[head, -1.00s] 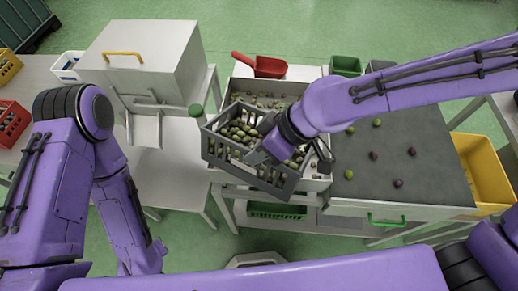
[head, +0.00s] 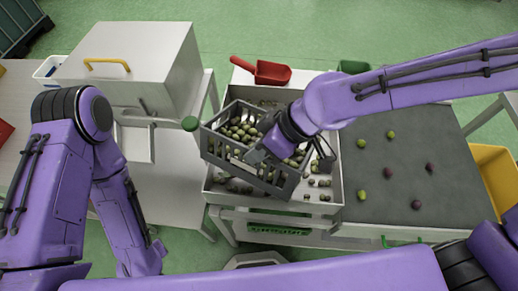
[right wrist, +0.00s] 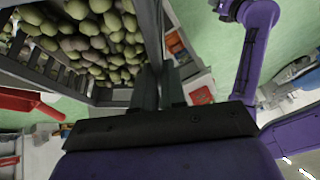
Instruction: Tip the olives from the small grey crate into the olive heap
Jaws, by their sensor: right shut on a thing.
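The small grey crate (head: 228,160) is full of green and dark olives (head: 240,129). It is held above the steel bin (head: 336,188), turned at an angle, with its olives still inside. The olive heap (head: 318,184) lies in the bin and shows right of and in front of the crate; the crate hides much of it. My right gripper (head: 260,156) is shut on the crate's wall nearest my body. In the right wrist view, the fingers (right wrist: 160,88) clasp the crate wall beside the olives (right wrist: 85,45). My left arm is folded at the left; its gripper is out of view.
A red scoop (head: 262,71) lies behind the bin. A grey worktop (head: 400,160) with several loose olives is to the right. A steel box with a yellow handle (head: 107,65) stands at the left.

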